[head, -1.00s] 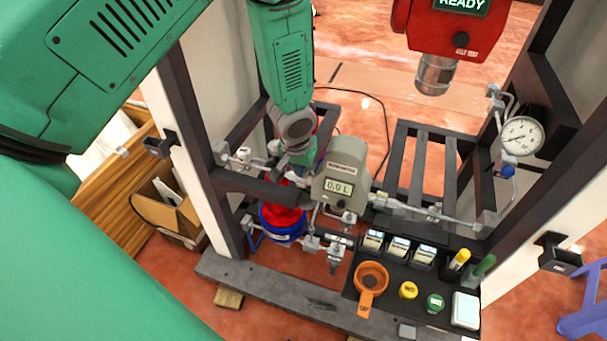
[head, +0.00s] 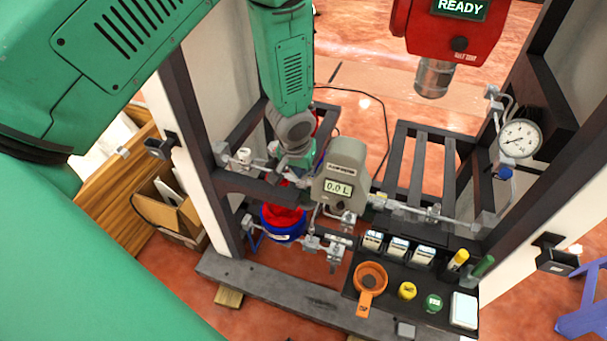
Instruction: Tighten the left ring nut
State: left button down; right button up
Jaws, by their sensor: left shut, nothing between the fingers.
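The grey flow meter (head: 341,178), its display reading 0.0 L, sits in the pipe line across the frame. The left ring nut, on the meter's left side, cannot be made out behind my left gripper and the dark crossbar. A metal fitting (head: 378,201) shows on the meter's right side. My left gripper (head: 287,181) reaches down from the top, just left of the meter. Its fingers are small and partly hidden; they look shut with nothing between them. Whether they touch the nut cannot be told. My right gripper is not in view.
A dark crossbar (head: 245,187) runs left of the meter. A blue and red container (head: 283,222) stands below. A black tray (head: 384,291) holds an orange ring tool (head: 370,277) and several caps. A red unit (head: 450,32) reading READY hangs upper right; a gauge (head: 520,138) is at right.

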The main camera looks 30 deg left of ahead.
pick_arm(q)
jog(key=shift+r+p, duration=0.3)
jog(key=shift+r, duration=0.2)
jog(key=shift+w, duration=0.2)
jog(key=shift+w+a, duration=0.25)
jog(key=shift+w, duration=0.45)
jog(key=shift+f, duration=0.5)
jog(key=shift+s+d+r, duration=0.1)
jog(key=shift+s, duration=0.1)
jog(key=shift+s+d+f+p, duration=0.15)
jog(key=shift+s+f+p, duration=0.15)
jog(key=shift+s+p, duration=0.45)
dwell(1.9)
jog(key=shift+r, duration=0.1)
jog(key=shift+w+r+p, duration=0.1)
jog(key=shift+r+p, duration=0.5)
jog(key=shift+p, duration=0.05)
